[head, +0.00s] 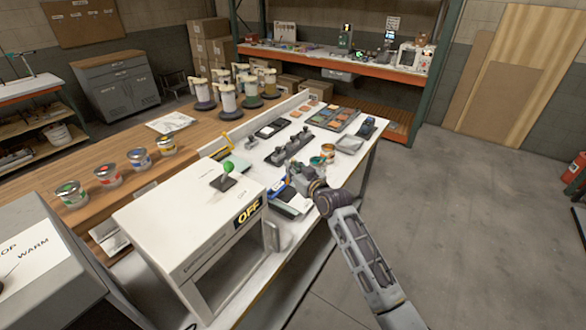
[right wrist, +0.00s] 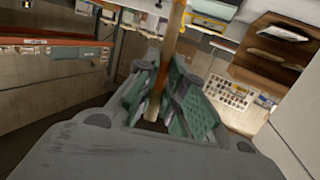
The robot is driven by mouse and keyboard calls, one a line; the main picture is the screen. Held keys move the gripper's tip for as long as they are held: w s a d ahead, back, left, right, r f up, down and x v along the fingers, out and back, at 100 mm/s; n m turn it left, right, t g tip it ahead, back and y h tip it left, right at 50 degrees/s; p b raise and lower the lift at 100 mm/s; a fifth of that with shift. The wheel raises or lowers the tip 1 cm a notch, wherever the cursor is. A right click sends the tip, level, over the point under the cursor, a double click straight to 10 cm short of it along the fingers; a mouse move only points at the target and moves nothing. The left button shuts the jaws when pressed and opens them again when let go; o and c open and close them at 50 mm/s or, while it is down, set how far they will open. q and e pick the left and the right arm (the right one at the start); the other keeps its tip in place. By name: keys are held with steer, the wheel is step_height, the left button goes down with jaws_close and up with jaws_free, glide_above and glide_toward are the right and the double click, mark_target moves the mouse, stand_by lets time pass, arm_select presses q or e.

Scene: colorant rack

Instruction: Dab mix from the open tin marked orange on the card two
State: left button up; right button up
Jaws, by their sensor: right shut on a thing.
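My right gripper (head: 300,180) is over the front edge of the white table, and in the right wrist view (right wrist: 172,95) its green-padded fingers are shut on a thin brown stick (right wrist: 174,40). The stick's ends are hard to make out. Just beyond the gripper stand a small tin with orange on it (head: 328,149) and a teal-topped round thing (head: 317,161). No mark on either is readable. Flat dark panels with coloured patches (head: 336,118) lie farther back; I cannot tell which card is two. My left gripper is not in view.
A white box marked OFF (head: 170,225) stands left of my right gripper. Several paint tins (head: 108,175) line the wooden counter, with tall dispensers (head: 228,100) behind. A dark holder (head: 290,149) and a grey tray (head: 349,145) lie close by.

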steer(key=shift+f+b, duration=1.55)
steer(key=shift+f, duration=0.35)
steer(key=shift+f+b, duration=0.3)
steer(key=shift+f, duration=0.25)
stand_by(0.6)
steer(key=shift+r, duration=0.1)
stand_by(0.4)
